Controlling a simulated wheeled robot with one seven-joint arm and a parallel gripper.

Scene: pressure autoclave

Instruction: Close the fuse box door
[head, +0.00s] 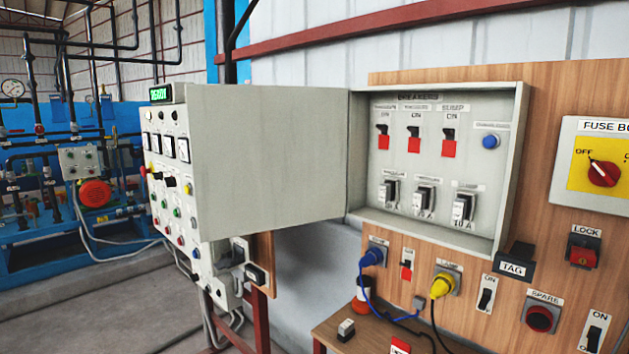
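An open grey box labelled BREAKERS (517,150) is mounted on the wooden board in the head view. Inside it are a row of black-and-red switches (414,140), a blue button (490,141) and a row of fuse-like blocks (425,197). A plain grey panel (268,155) joins the box's left edge and stands swung out to the left, apparently its open door. At the right edge a grey box labelled "FUSE BO", cut off by the frame, carries a red rotary switch (603,174) on yellow; its pointer is near OFF. My gripper is not in view.
A control panel (170,170) with gauges and buttons stands at left, beside the swung-out panel's far edge. Blue and yellow plugs (441,286) with cables hang below the box. A TAG block (514,265) sits near its lower right corner. A wooden table (340,340) is below.

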